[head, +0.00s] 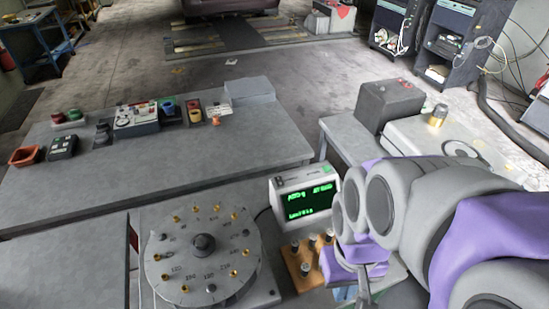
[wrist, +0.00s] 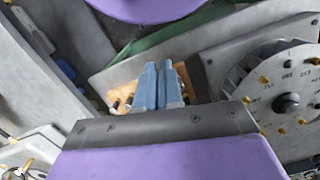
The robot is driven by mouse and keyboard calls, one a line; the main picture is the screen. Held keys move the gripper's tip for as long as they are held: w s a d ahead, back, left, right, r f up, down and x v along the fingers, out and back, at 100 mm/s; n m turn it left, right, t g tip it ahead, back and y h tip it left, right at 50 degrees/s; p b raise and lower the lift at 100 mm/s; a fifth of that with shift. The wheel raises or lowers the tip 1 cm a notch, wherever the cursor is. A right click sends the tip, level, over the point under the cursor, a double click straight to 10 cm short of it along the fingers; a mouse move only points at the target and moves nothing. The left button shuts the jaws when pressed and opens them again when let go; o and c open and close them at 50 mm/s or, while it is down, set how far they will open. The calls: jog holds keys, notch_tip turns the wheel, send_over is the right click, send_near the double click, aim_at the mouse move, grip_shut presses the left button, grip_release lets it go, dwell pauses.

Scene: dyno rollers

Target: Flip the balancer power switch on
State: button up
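My gripper shows in the wrist view (wrist: 160,68) as two blue-grey fingers side by side, with no clear gap and nothing seen between them. In the head view its purple wrist part is low at right of centre, beside the wooden block, and the fingertips are hard to make out. A display box (head: 304,197) with green text stands left of my arm. A grey box with red buttons on top (head: 390,100) stands on the right bench. I cannot tell which unit is the balancer, and no power switch is clearly visible.
A wooden block with several metal pegs (head: 297,268) sits close to my gripper; it also shows behind the fingers in the wrist view (wrist: 124,92). A numbered round dial (head: 180,240) is at lower left. The left bench (head: 230,150) holds controls along its back; its front is clear.

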jog(key=w, duration=0.2)
jog(key=w+r+p, duration=0.1)
jog(key=w, duration=0.1)
jog(key=w+d+r, duration=0.1)
jog(key=w, duration=0.1)
jog(key=shift+w+r+p, duration=0.2)
jog(key=shift+w+p, duration=0.1)
jog(key=shift+p, duration=0.05)
grip_shut()
jog(key=n+t+p, duration=0.3)
jog(key=p, duration=0.6)
send_over(279, 178)
jog(key=s, duration=0.2)
jog(key=f, duration=0.4)
jog(key=w+f+b, duration=0.1)
jog(key=f, duration=0.4)
jog(key=f+b, duration=0.1)
jog(key=f, duration=0.3)
jog(key=shift+w+d+f, duration=0.1)
jog(key=shift+w+f, duration=0.15)
jog(key=shift+w, duration=0.1)
